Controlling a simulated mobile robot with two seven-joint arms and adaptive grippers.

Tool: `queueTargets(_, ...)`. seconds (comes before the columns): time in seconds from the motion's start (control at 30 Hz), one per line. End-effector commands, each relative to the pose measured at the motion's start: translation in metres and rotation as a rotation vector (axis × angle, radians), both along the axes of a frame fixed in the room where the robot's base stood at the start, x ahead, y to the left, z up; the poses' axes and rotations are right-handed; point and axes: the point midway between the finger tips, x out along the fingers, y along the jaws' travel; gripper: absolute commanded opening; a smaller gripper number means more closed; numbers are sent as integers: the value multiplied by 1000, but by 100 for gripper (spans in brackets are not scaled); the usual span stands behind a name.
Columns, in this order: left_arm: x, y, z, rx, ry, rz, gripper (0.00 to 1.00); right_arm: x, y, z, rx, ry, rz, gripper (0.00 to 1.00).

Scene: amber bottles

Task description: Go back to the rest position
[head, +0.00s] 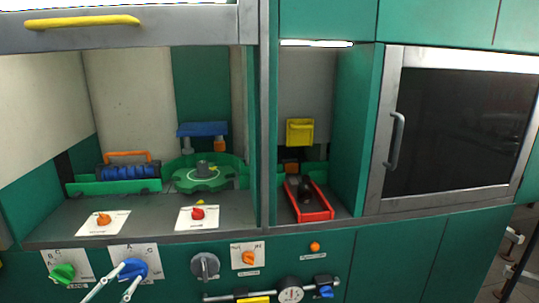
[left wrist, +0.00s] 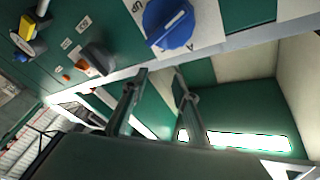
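My left gripper (head: 130,275) shows at the bottom left of the head view, its two pale fingers rising in front of the panel close to a blue knob (head: 133,268). In the left wrist view the fingers of my left gripper (left wrist: 160,72) stand apart with nothing between them. The blue knob (left wrist: 168,22) shows just beyond the fingertips there; I cannot tell whether they touch it. My right gripper is in neither view.
A green knob (head: 62,273) and a grey knob (head: 205,265) flank the blue one. A gauge (head: 291,291) is lower right. Above, the shelf holds a green round carousel (head: 222,180), a blue-filled rack (head: 130,172) and a red tray (head: 318,213) with a dark object.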

Motion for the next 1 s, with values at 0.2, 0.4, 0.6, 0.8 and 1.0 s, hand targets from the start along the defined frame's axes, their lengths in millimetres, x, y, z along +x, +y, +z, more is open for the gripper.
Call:
queueTargets(0.2, -59, -70, -124, -173, 305, 67, 29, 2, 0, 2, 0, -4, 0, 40)
queueTargets(0.4, -130, -145, -208, -302, 578, 100, 29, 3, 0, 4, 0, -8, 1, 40)
queueTargets(0.6, -183, -201, -247, -380, 760, 106, 29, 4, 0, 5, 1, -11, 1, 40)
queueTargets(0.8, -200, -219, -257, -402, 816, 104, 29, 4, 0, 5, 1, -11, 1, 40)
queueTargets(1.0, -200, -218, -257, -401, 815, 103, 29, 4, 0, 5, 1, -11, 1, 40)
